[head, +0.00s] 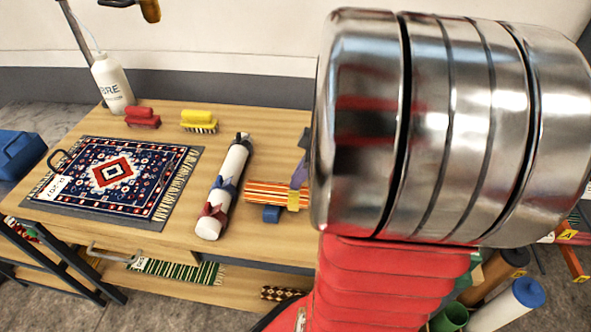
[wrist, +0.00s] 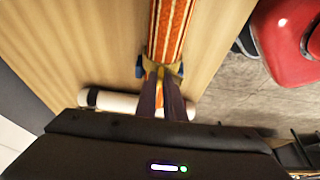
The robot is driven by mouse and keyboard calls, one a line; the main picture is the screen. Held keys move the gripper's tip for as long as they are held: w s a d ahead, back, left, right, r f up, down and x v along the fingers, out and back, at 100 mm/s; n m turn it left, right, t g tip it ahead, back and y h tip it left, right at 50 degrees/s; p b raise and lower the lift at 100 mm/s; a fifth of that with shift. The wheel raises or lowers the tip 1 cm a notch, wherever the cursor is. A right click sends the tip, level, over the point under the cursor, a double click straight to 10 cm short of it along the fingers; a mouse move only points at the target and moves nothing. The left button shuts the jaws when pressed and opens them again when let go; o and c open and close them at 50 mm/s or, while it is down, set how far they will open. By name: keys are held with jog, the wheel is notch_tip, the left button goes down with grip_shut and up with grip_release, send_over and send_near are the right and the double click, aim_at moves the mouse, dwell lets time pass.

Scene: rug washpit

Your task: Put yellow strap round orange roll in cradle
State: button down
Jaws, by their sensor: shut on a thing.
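The orange striped roll (head: 262,193) lies on the table with a blue cradle block (head: 272,214) under it. The yellow strap (head: 293,201) is at the roll's right part, below my gripper (head: 299,176). My gripper is shut on the strap. In the wrist view, the orange roll (wrist: 172,28) runs up from the strap (wrist: 155,70), with blue cradle parts (wrist: 140,68) at its sides. My dark fingers (wrist: 162,98) reach to the strap, and some orange shows between them. My arm hides the roll's right end in the head view. I cannot tell whether the strap fully encircles the roll.
A patterned rug (head: 115,178), a red brush (head: 142,117), a yellow brush (head: 199,120) and a white bottle (head: 112,82) occupy the table's left part. Bare wood lies between the rolls and the wall.

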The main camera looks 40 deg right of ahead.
jog(key=c, duration=1.8)
grip_release()
jog(key=v, duration=1.3)
jog(key=shift+d+r, duration=0.15)
jog(key=shift+r, duration=0.2)
